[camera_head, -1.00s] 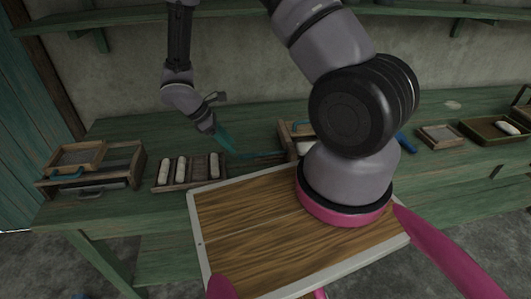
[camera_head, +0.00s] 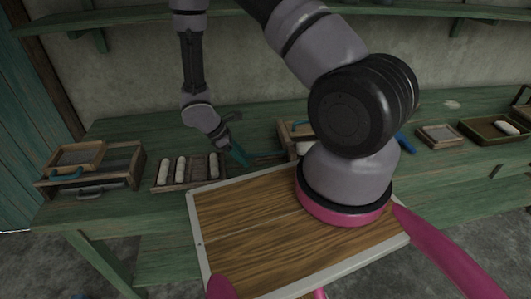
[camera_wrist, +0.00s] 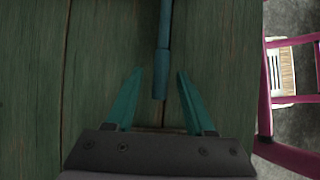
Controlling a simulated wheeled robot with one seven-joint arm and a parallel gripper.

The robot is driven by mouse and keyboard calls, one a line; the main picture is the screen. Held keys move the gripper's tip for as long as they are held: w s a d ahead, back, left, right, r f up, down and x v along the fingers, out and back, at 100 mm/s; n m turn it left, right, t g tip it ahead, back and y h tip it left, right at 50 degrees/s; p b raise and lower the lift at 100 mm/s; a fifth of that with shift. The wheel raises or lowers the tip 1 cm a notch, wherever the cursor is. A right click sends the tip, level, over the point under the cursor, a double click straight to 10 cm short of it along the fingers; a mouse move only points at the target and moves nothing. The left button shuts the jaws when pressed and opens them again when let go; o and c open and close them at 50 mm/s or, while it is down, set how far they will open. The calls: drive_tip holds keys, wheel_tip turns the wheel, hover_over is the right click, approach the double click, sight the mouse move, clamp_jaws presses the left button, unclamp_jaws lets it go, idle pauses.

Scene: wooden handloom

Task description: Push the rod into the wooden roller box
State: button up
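A thin blue-teal rod (camera_head: 266,155) lies along the green bench, its right end by a wooden box (camera_head: 284,134) that my arm partly hides. In the wrist view the rod (camera_wrist: 164,45) runs down from the top edge, and its near end lies between my fingertips. My gripper (camera_head: 241,156) is low over the bench at the rod's left end. In the wrist view my gripper (camera_wrist: 157,75) is open, with a gap on each side of the rod. A wooden tray with several pale rollers (camera_head: 187,184) stands left of my gripper.
A small tray (camera_head: 440,137) and a larger tray (camera_head: 480,130) are at the right. A blue item (camera_head: 405,142) lies right of my arm. A shelf (camera_head: 130,20) runs above.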

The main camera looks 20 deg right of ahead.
sight(275, 152)
clamp_jaws()
drive_tip(key=d, duration=0.3)
drive_tip(key=s+d, duration=0.1)
drive_tip(key=d, duration=0.3)
drive_tip(key=s+d, duration=0.1)
drive_tip(key=d, duration=0.3)
drive_tip(key=shift+s, duration=0.1)
drive_tip(key=shift+o, duration=0.6)
unclamp_jaws()
drive_tip(key=shift+v, duration=3.5)
